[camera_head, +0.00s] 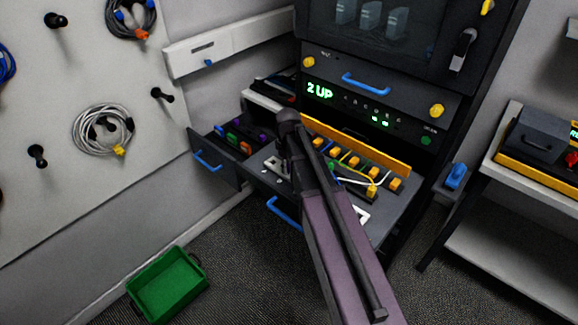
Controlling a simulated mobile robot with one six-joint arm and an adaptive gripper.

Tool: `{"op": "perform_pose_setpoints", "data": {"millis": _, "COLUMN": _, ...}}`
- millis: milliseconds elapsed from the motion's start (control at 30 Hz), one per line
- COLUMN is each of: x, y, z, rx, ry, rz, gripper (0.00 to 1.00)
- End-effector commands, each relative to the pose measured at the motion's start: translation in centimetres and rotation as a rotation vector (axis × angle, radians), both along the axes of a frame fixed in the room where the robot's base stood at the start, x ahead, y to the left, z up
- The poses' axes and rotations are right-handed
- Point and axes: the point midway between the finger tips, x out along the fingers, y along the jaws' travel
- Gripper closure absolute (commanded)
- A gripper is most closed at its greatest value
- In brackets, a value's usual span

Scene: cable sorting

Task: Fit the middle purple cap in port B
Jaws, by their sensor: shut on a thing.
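Small purple caps (237,135) show in the open left drawer (214,166), among green, orange and blue pieces. I cannot tell which is the middle one. The sliding panel (402,197) to the right holds several orange connectors (353,161) with yellow, white and green cables. Port B's label is too small to read. My mauve arm crosses the panel from the lower right, with a dark joint above the drawers. My gripper's fingertips are hidden behind or beside the arm, so I cannot see what they hold.
A green bin (166,286) stands on the floor at lower left. A cabinet front (375,105) with a green "2 UP" display rises behind the panel. Coiled cables (103,131) hang on the left pegboard. A shelf (531,170) stands at right. The floor in front is clear.

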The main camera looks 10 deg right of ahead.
Motion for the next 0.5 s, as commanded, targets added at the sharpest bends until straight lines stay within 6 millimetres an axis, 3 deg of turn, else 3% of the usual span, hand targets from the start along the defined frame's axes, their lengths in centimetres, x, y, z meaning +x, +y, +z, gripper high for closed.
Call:
{"op": "perform_pose_setpoints", "data": {"millis": 300, "x": 0.0, "y": 0.0, "z": 0.01, "rx": 0.0, "ry": 0.0, "rz": 0.0, "gripper": 0.92}}
{"op": "perform_pose_setpoints", "data": {"millis": 333, "x": 0.0, "y": 0.0, "z": 0.01, "rx": 0.0, "ry": 0.0, "rz": 0.0, "gripper": 0.58}}
{"op": "perform_pose_setpoints", "data": {"millis": 433, "x": 0.0, "y": 0.0, "z": 0.01, "rx": 0.0, "ry": 0.0, "rz": 0.0, "gripper": 0.29}}
{"op": "perform_pose_setpoints", "data": {"millis": 500, "x": 0.0, "y": 0.0, "z": 0.01, "rx": 0.0, "ry": 0.0, "rz": 0.0, "gripper": 0.27}}
